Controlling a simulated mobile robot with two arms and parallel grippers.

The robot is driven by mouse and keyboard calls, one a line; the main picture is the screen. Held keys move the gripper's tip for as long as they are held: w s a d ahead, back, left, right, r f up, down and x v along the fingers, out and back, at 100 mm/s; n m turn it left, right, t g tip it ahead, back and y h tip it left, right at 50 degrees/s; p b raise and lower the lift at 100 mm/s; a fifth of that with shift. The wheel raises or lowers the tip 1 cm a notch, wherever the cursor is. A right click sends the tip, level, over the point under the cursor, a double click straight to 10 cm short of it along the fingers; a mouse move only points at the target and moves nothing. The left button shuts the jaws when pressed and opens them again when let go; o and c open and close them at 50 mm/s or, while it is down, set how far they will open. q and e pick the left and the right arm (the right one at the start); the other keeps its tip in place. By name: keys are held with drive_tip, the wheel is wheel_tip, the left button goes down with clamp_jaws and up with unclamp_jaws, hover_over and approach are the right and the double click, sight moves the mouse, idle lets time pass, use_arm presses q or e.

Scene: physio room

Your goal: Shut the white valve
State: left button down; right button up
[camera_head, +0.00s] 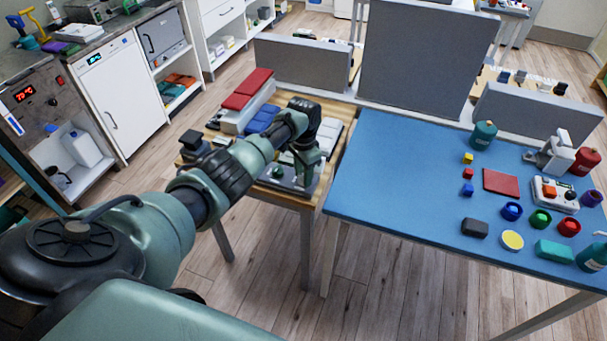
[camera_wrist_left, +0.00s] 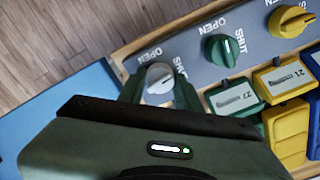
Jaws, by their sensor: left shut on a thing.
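The white valve (camera_wrist_left: 158,76) is a round knob on a grey panel (camera_wrist_left: 190,49) in the left wrist view, with OPEN and SHUT printed beside it. My left gripper (camera_wrist_left: 159,85) has its two green fingers on either side of the knob and is shut on it. I cannot tell clearly which label the knob points at. In the head view my left gripper (camera_head: 305,172) reaches down to the panel on the wooden table and hides most of the knob. My right gripper is not in view.
A green knob (camera_wrist_left: 221,50) and a yellow knob (camera_wrist_left: 290,20) sit along the same panel. Green and yellow labelled blocks (camera_wrist_left: 233,96) stand close beside it. A blue table (camera_head: 400,185) with small objects adjoins at right. Grey screens (camera_head: 420,55) stand behind.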

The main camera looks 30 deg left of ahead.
use_arm(q)
drive_tip(key=shift+m, duration=0.9)
drive_tip(key=shift+r, duration=0.1)
drive_tip(key=c, duration=1)
unclamp_jaws()
wheel_tip(320, 180, up, 8)
drive_tip(key=shift+f+b, duration=0.1)
drive_tip(key=shift+b, duration=0.25)
drive_tip(key=shift+f, duration=0.1)
